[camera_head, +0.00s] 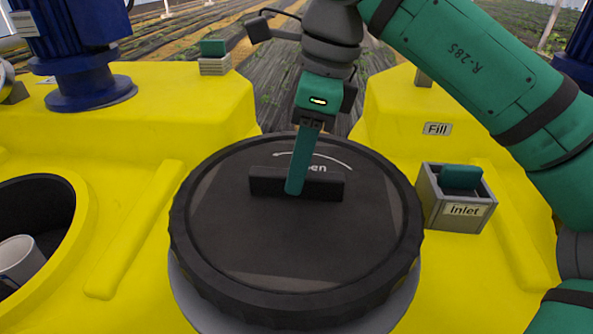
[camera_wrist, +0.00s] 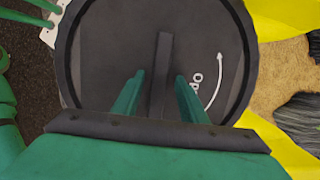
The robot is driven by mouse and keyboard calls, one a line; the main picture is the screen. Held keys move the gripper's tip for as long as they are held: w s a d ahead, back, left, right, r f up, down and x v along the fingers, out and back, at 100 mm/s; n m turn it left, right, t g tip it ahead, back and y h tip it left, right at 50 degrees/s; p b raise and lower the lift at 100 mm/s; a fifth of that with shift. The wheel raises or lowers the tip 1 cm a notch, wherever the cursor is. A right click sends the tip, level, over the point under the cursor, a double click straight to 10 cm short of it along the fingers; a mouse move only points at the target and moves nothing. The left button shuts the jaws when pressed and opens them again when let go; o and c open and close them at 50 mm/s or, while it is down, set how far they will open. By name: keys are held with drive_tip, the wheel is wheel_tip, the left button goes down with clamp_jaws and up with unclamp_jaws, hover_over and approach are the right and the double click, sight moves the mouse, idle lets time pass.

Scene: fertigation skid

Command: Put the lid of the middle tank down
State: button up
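The black round lid (camera_head: 225,235) of the middle tank lies over the tank's grey collar (camera_head: 300,318), which shows below its front edge. The lid looks about level; I cannot tell how fully it is seated. A straight bar handle (camera_head: 325,187) crosses its top, beside a white curved arrow and partly hidden lettering. My gripper (camera_head: 297,185) points down at the handle from above. In the wrist view, the two green fingers of my gripper (camera_wrist: 160,85) stand on either side of the handle (camera_wrist: 163,55), with gaps showing. The gripper is open.
Yellow tank tops surround the lid. A grey box labelled "Inlet" (camera_head: 455,205) stands close to its right, and a "Fill" label (camera_head: 437,129) is behind. At left are an open tank mouth (camera_head: 50,200) with a white cup-like object (camera_head: 18,260) and a blue motor (camera_head: 85,60).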

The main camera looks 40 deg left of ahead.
drive_tip(key=v, duration=1)
drive_tip(key=shift+w, duration=0.1)
